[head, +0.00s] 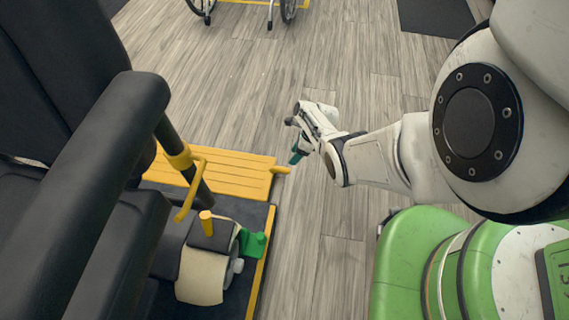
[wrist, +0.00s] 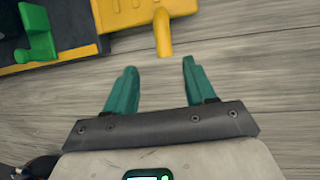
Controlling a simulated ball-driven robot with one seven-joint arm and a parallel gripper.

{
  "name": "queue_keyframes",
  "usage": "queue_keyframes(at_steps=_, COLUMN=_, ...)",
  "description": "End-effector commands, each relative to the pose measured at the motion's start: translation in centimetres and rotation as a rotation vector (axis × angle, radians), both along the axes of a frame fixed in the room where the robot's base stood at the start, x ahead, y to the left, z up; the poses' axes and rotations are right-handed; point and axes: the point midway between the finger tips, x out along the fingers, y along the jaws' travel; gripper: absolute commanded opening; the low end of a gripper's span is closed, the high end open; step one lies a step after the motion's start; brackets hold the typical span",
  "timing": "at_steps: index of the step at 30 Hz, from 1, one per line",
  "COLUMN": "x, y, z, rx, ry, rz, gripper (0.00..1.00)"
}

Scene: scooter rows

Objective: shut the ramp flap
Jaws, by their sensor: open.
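The yellow ramp flap (head: 232,174) lies at the far edge of the dark platform in the head view, with ribs across it. A yellow peg-like handle (head: 281,169) sticks out from its right side. In the wrist view the flap (wrist: 125,12) is at the top and the handle (wrist: 162,35) points down toward my gripper. My gripper (wrist: 157,82) has its two teal fingers apart with nothing between them. The handle tip is just beyond the fingertips, roughly in line with the gap. In the head view my gripper (head: 297,156) is just right of the handle.
A black scooter seat with armrest (head: 115,130) fills the left. A cream wheel (head: 203,275) and a green bracket (head: 252,243) are on the dark platform (head: 259,215). A wheelchair (head: 245,5) stands at the far top. The wooden floor between is clear.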

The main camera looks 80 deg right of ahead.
Motion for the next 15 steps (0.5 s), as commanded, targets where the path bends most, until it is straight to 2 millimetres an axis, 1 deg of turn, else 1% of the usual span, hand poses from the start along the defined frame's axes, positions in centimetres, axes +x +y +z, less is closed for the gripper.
queue_keyframes(at_steps=2, x=-0.3, y=-0.2, z=-0.6, rx=0.009, ry=0.003, rz=-0.027, gripper=0.55)
queue_keyframes(at_steps=5, x=-0.1, y=-0.1, z=-1.3, rx=0.009, ry=0.005, rz=-0.028, gripper=0.55)
queue_keyframes(at_steps=8, x=0.3, y=0.2, z=-2.5, rx=0.009, ry=0.004, rz=-0.026, gripper=0.55)
queue_keyframes(at_steps=15, x=1.8, y=0.8, z=-6.1, rx=0.008, ry=0.004, rz=-0.025, gripper=0.55)
